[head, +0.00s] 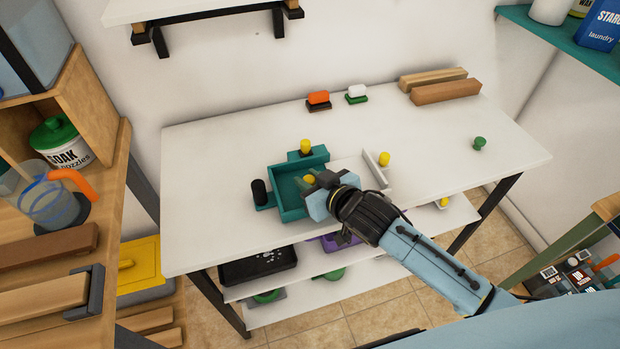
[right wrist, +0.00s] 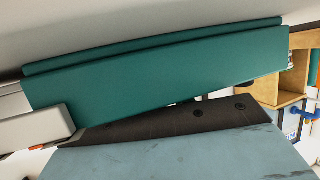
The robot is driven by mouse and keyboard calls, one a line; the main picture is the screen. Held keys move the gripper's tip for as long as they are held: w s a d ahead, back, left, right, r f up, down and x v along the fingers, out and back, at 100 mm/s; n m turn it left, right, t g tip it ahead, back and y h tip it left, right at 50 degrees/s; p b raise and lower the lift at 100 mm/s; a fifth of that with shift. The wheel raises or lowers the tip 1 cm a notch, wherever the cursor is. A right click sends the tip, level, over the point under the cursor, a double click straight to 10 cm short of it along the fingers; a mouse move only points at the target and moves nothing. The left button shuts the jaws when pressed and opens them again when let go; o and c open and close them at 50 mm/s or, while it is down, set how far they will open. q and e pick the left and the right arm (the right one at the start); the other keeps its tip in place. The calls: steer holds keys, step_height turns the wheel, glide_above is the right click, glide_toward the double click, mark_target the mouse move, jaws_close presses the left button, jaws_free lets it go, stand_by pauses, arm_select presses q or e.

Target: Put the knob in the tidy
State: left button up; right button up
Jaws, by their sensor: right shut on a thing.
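The teal tidy (head: 292,212) is an open tray on the white table, with a black-topped part at its left and a yellow-topped part at its back. My right gripper (head: 314,183) reaches over the tray from the right. It is shut on a small yellow knob (head: 309,180), which shows at the fingertips above or inside the tray; I cannot tell if it touches the floor. In the right wrist view, the tidy's teal wall (right wrist: 160,75) is close, and the knob is hidden. My left gripper is not in view.
A white upright bracket with a yellow knob (head: 384,159) stands right of the tray. A green knob (head: 479,143) sits at the table's right. Orange and white brushes (head: 318,98) and wooden blocks (head: 446,92) lie at the back. The table (head: 205,150) is clear at left.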

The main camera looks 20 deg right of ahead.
steer(key=shift+s+f, duration=0.15)
steer(key=shift+f, duration=0.4)
steer(key=o, duration=1)
steer(key=shift+s+f, duration=0.1)
steer(key=shift+f, duration=0.1)
steer(key=shift+c, duration=0.2)
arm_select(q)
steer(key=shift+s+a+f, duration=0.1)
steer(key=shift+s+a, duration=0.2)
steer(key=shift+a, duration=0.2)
arm_select(e)
steer(key=shift+r, duration=0.25)
steer(key=v, duration=0.3)
steer(key=p+v, duration=0.1)
steer(key=v, duration=0.3)
steer(key=r+p+v, duration=0.1)
steer(key=v, duration=0.3)
steer(key=shift+w+r, duration=0.15)
steer(key=shift+w, duration=0.05)
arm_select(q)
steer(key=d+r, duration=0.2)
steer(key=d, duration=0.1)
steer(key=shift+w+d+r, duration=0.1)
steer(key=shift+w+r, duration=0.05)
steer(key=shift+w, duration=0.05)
arm_select(e)
steer(key=shift+s+d+r, duration=0.2)
steer(key=shift+s, duration=0.2)
